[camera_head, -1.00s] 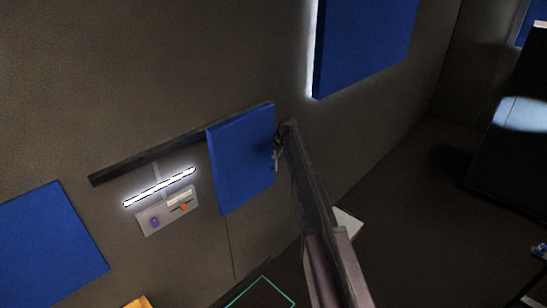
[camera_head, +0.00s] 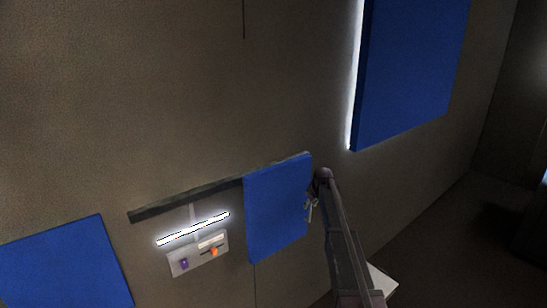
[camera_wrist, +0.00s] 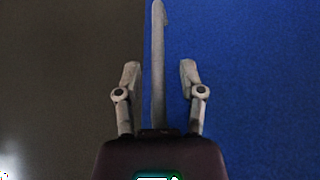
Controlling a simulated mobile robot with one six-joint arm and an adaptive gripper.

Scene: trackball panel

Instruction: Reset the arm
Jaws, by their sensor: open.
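My gripper (camera_head: 310,208) is at the right edge of a blue wall panel (camera_head: 275,212), at the end of my raised arm. In the wrist view my gripper (camera_wrist: 159,68) has its two fingers spread apart. A thin grey bar with a hooked tip (camera_wrist: 158,50) stands between them; I cannot tell whether it belongs to the gripper. The blue panel (camera_wrist: 250,80) fills the right side behind the fingers. A pale control panel (camera_head: 198,256) on the wall, left of the blue panel, carries a purple ball (camera_head: 184,263) and an orange knob (camera_head: 214,251).
A bright light strip (camera_head: 192,229) is above the control panel, below a dark rail (camera_head: 185,201). Other blue panels are at lower left (camera_head: 65,265) and upper right (camera_head: 410,70). A white flat object (camera_head: 381,280) is beside my arm. Dark floor is open at right.

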